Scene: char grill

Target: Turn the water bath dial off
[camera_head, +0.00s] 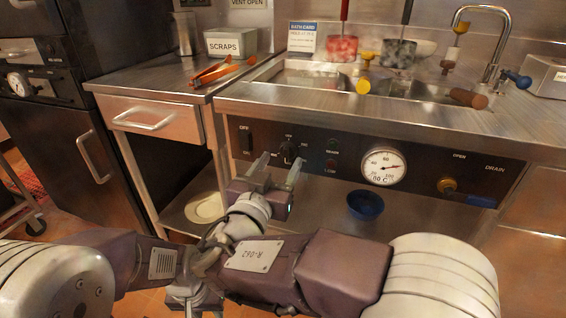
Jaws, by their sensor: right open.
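The water bath's control panel (335,145) runs along the front of the steel counter. A small dark dial (288,150) sits on it, with tiny markings around it that I cannot read. My right gripper (282,162) is open and empty in front of the panel. Its two fingertips are just below and to either side of the dial; I cannot tell whether they touch the panel. A black switch (246,141) marked OFF is left of the dial.
A round temperature gauge (384,168) and a brass drain knob (447,185) are right of the dial. A blue bowl (365,206) sits on the lower shelf. Orange tongs (215,72) lie on the counter by the scraps bin (230,42). A drawer handle (143,121) juts out at left.

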